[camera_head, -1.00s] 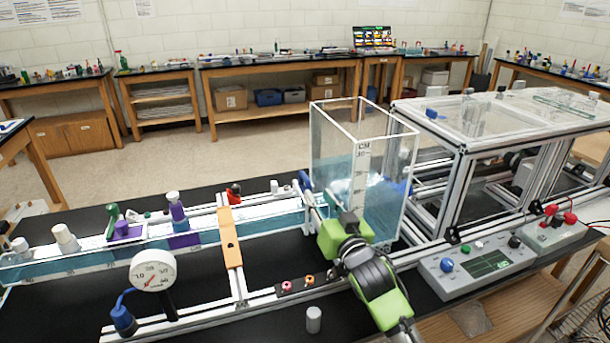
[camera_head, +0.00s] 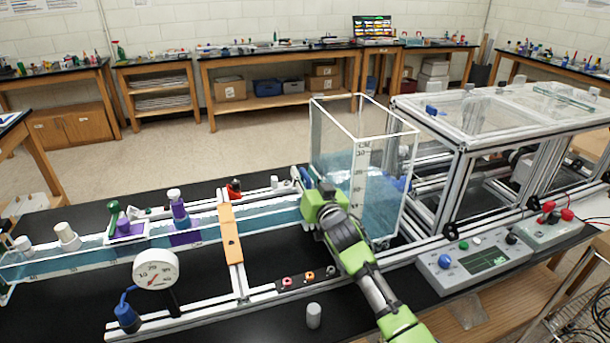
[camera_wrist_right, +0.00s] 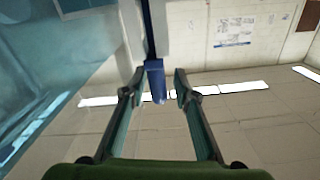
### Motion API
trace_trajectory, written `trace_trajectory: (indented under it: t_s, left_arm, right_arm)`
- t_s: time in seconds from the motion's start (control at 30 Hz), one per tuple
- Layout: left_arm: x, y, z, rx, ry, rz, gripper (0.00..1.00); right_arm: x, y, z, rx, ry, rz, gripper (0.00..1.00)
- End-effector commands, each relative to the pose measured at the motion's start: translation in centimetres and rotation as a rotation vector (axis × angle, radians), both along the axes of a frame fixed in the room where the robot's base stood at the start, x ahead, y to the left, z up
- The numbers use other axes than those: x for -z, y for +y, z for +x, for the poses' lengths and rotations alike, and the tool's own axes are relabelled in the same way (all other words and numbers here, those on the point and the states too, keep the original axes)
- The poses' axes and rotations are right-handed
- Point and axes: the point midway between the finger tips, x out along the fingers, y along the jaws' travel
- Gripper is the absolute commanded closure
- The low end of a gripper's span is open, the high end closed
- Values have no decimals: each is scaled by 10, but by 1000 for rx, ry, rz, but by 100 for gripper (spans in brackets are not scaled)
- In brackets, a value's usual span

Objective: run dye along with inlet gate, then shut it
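My right gripper (camera_head: 312,187) is at the left wall of the clear water tank (camera_head: 361,170), where the flume channel (camera_head: 265,218) meets it. In the right wrist view its two fingers (camera_wrist_right: 158,88) are apart, with a blue handle (camera_wrist_right: 155,84) between their tips. A gap shows at least on the right side of the handle. The handle hangs from a dark rod, which looks like the inlet gate. In the head view the gripper mostly hides this spot. A purple bottle with a white cap (camera_head: 179,208), perhaps the dye, stands upright over the channel at left. My left gripper is not in view.
A round dial gauge (camera_head: 156,269) stands in front of the channel. An orange crossbar (camera_head: 230,235) spans the frame. A small grey cylinder (camera_head: 314,316) stands on the black bench. A control box (camera_head: 474,263) is at right.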

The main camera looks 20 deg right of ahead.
Motion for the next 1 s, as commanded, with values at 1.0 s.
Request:
trace_trajectory:
  t_s: [1.0]
  left_arm:
    - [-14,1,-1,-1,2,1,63]
  right_arm:
    - [-22,-1,0,0,-2,2,72]
